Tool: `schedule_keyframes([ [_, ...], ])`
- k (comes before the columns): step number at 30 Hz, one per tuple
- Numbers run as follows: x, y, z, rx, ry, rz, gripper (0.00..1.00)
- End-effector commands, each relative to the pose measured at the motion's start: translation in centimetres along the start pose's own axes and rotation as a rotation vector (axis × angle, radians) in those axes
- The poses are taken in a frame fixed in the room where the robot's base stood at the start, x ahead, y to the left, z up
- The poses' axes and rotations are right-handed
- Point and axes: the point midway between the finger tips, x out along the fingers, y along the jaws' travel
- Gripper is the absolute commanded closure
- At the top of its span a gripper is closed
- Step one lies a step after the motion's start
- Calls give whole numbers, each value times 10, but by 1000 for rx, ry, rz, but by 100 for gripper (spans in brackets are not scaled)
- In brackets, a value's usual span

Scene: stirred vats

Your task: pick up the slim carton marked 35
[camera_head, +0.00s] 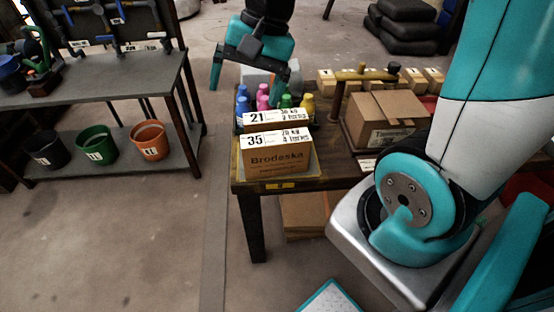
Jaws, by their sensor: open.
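The slim carton marked 35 (277,160) stands upright at the near left corner of a dark wooden table. It is brown, with "Brodeska" on its front and a white label along its top edge. Another carton marked 21 (258,118) shows its white label just behind it; I cannot tell whether the two touch. My gripper (247,88) is open and empty, pointing down above and behind the cartons. Its teal fingers are spread over the area of the bottles, apart from the carton marked 35. The carton's back side is hidden.
Several coloured bottles (262,97) stand behind the cartons. A larger box (385,120) and a wooden post with a crossbar (340,92) are to the right. A shelf bench (110,84) with pots is at left. The floor (140,235) between is clear.

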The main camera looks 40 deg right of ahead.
Motion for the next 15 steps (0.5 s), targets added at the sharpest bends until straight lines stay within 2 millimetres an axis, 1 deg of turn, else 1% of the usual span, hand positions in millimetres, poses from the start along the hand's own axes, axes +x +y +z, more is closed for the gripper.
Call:
schedule_keyframes([
  [1, 22, 23, -37, 236, 12, -9, 6],
  [2, 27, 34, -56, 376, 19, -16, 6],
  [3, 34, 50, -78, 555, 26, -26, 6],
  [5, 42, 74, -108, 799, 35, -45, 6],
  [6, 46, 90, -124, 941, 39, -57, 6],
  [9, 55, 124, -154, 1221, 44, -85, 6],
  [10, 56, 131, -160, 1281, 44, -91, 6],
  [12, 59, 144, -169, 1383, 44, -102, 6],
  [15, 66, 151, -175, 1448, 42, -108, 6],
])
